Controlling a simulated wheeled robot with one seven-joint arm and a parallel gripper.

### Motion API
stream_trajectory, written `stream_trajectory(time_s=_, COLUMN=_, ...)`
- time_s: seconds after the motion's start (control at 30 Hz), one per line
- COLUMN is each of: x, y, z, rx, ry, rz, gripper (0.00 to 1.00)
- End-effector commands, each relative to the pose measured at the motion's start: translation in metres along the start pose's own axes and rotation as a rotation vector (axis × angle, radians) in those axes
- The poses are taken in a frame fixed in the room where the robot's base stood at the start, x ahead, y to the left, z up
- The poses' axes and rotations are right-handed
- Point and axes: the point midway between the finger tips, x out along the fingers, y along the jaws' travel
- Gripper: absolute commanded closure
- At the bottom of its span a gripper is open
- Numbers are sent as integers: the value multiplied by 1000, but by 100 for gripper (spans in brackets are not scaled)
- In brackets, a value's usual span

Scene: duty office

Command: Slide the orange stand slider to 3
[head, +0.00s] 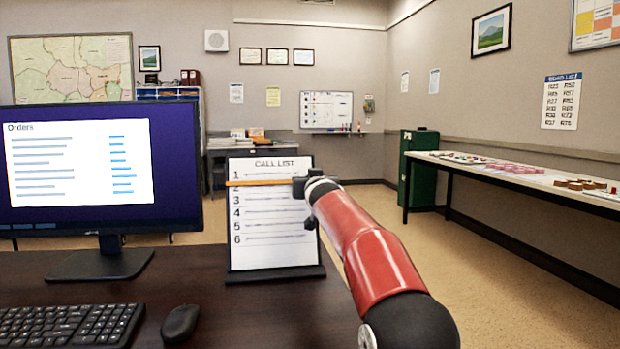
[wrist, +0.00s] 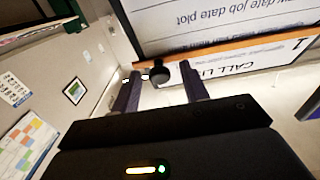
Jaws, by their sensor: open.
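The call list stand (head: 275,255) is a dark upright board on the desk with a white sheet numbered down its left side. The orange slider (head: 262,182) is a thin bar lying across the sheet just below 1, and the numeral 2 is not visible. The slider also shows in the wrist view (wrist: 215,46), with a dark round knob (wrist: 160,73) at its end. My gripper (head: 304,187) is at the stand's right edge, at the slider's height. In the wrist view its open fingers (wrist: 160,82) are on either side of the knob; contact cannot be told.
A monitor (head: 180,150) stands left of the stand. A keyboard (head: 70,325) and a mouse (head: 180,324) lie on the dark desk (head: 235,320) in front. Open floor lies right of the stand, with a long side table (head: 480,172) along the right wall.

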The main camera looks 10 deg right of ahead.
Motion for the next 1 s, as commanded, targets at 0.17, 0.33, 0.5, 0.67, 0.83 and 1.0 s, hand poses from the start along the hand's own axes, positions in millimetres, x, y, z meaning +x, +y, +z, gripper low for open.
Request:
stream_trajectory(time_s=0.17, x=1, y=0, z=0, rx=0, ry=0, rz=0, gripper=55)
stream_trajectory(time_s=0.33, x=1, y=0, z=0, rx=0, ry=0, rz=0, gripper=66)
stream_trajectory(time_s=0.5, x=1, y=0, z=0, rx=0, ry=0, rz=0, gripper=88)
stream_trajectory(time_s=0.67, x=1, y=0, z=0, rx=0, ry=0, rz=0, gripper=100)
stream_trajectory(time_s=0.83, x=1, y=0, z=1, rx=0, ry=0, rz=0, gripper=100)
stream_trajectory(time_s=1.0, x=-2, y=0, z=13, rx=0, ry=0, rz=0, gripper=100)
